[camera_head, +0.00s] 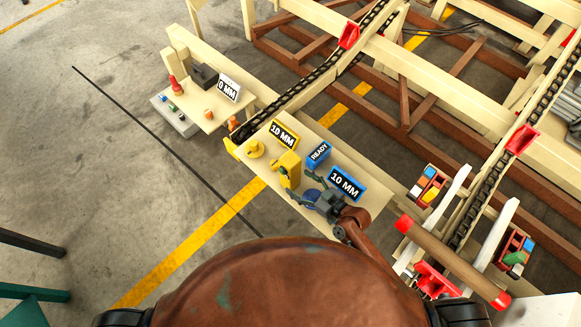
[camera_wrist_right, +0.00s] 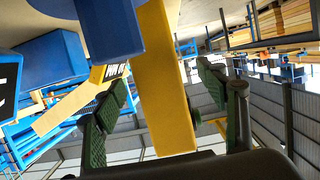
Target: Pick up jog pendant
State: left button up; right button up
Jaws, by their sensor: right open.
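The jog pendant appears to be the yellow upright block (camera_head: 290,163) on the pale table, with small darker details low on its side. My right gripper (camera_head: 303,184) is open beside it, reaching in from the lower right. In the right wrist view, a long yellow body (camera_wrist_right: 165,90), seemingly the pendant, shows between the two spread green-padded fingers (camera_wrist_right: 158,112). Gaps show on both sides of it, so it is not gripped. A blue shape covers part of its upper left. My left gripper is not in view.
A blue READY block (camera_head: 318,154) and a blue 10 MM sign (camera_head: 347,183) stand close to the right gripper. A yellow 10 MM sign (camera_head: 284,135) and a yellow round piece (camera_head: 255,149) are behind and left. A chain conveyor (camera_head: 300,88) runs behind the table.

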jog(key=x, duration=0.6)
jog(key=shift+w+d+f+b, duration=0.15)
jog(key=shift+w+d+b, duration=0.05)
jog(key=shift+b, duration=0.2)
jog(key=c, duration=1.6)
